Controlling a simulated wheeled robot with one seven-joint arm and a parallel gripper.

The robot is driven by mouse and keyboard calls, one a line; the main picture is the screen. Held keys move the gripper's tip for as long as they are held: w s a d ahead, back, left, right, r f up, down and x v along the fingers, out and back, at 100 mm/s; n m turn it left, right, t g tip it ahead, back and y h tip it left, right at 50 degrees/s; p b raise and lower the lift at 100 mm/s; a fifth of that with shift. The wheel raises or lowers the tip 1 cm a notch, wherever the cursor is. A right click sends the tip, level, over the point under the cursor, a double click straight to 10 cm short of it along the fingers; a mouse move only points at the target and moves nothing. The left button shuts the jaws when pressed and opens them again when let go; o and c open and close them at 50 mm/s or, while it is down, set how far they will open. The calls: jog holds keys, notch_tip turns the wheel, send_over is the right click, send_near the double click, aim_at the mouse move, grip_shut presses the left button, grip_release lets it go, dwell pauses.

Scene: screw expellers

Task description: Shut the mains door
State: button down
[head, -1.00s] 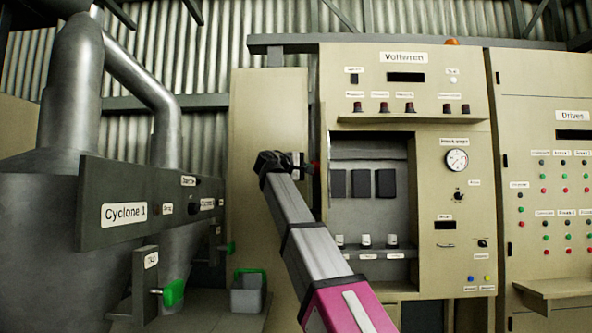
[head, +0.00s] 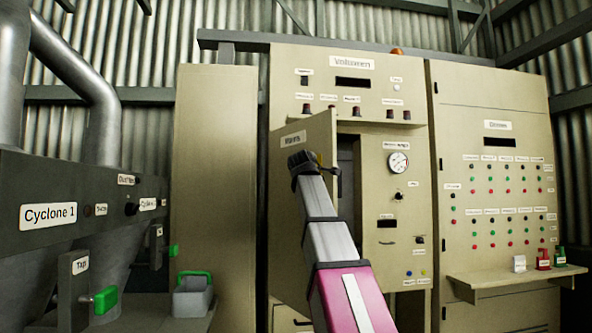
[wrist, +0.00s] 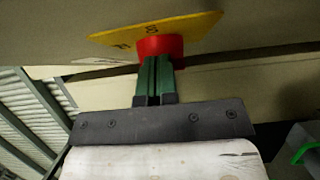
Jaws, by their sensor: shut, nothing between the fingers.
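The mains door (head: 290,235) is a beige panel labelled Mains, standing part-way open on the Voltanen cabinet (head: 345,85). Its right edge stands out from the front, and a dark strip of the recess (head: 348,165) shows beside it. My gripper (head: 306,163) is at the upper part of the door's outer face. In the wrist view, my gripper's green fingers (wrist: 153,75) are together and empty. Their tips are at a red knob (wrist: 160,46) on a yellow plate (wrist: 190,28); whether they press on it I cannot tell. Most of the recess is hidden behind the door.
The Drives cabinet (head: 540,110) with a small shelf (head: 500,282) stands at right. A plain beige cabinet (head: 213,200) is at left. Cyclone 1's dark panel (head: 85,190), green-handled taps (head: 104,299) and a grey bin (head: 192,300) are further left.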

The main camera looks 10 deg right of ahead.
jog(key=w+d+y, duration=0.1)
jog(key=w+d, duration=0.6)
jog(key=d, duration=0.3)
jog(key=w+d, duration=0.7)
jog(key=d, duration=0.4)
jog(key=d+x, duration=0.1)
jog(key=x, duration=1.9)
jog(key=shift+d+r+n, duration=0.25)
jog(key=shift+r+n, duration=0.05)
jog(key=shift+r, duration=0.05)
jog(key=shift+w, duration=0.1)
